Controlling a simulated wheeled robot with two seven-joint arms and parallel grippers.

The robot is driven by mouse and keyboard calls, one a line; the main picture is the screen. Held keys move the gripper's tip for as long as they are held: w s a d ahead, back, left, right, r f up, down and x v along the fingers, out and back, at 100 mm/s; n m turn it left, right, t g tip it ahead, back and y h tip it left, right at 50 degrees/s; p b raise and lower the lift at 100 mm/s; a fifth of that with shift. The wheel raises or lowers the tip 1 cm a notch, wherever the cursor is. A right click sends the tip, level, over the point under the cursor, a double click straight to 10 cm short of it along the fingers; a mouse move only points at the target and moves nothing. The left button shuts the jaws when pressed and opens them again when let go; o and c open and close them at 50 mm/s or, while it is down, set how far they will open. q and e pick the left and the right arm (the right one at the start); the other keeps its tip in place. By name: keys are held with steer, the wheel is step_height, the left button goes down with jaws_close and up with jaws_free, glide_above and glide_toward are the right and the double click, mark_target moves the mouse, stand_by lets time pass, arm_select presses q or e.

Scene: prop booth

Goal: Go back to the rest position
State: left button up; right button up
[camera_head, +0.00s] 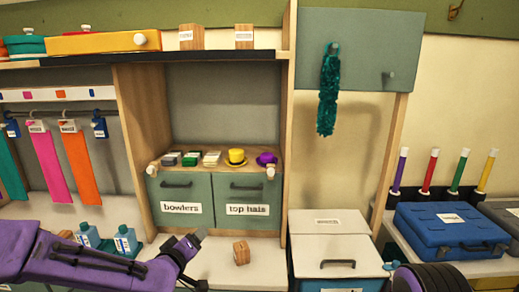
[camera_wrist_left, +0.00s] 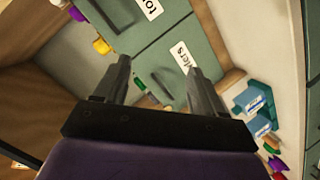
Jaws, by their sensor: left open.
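My left gripper (camera_head: 199,261) is at the lower left of the head view, at the end of my purple arm, in front of the drawer cabinet. In the left wrist view its two dark fingers (camera_wrist_left: 160,70) are apart, with nothing held between them. Behind them are green drawer fronts (camera_wrist_left: 165,52). Part of my right arm shows at the bottom right of the head view; its gripper is not visible.
Drawers labelled bowlers (camera_head: 181,192) and top hats (camera_head: 246,192) are shut. A small wooden block (camera_head: 241,253) and blue bottles (camera_head: 125,241) stand near my left gripper. A white-topped box (camera_head: 328,246) and a blue case (camera_head: 451,231) are at right.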

arm_select(q)
steer(key=s+a+f+n+g+y+b, duration=0.1)
steer(key=s+a+f, duration=0.1)
steer(key=s+f, duration=0.35)
steer(key=s+a+f+g+y, duration=0.1)
steer(key=s+f+g, duration=0.15)
steer(key=f, duration=0.65)
steer(key=s+a+f+g+y+b, duration=0.1)
steer(key=s+a+f+g, duration=0.1)
steer(key=s+f, duration=0.5)
steer(key=s+a+f+m+g+y+b, duration=0.1)
steer(key=s+a+f+g, duration=0.2)
steer(key=s+f, duration=0.5)
steer(key=s+a+f+g+y+b, duration=0.1)
steer(key=s+a+f, duration=0.3)
steer(key=s, duration=1.3)
step_height(320, 180, down, 3)
steer(key=shift+s+f+m+g, duration=0.2)
steer(key=shift+m+g, duration=0.2)
steer(key=shift+g, duration=0.25)
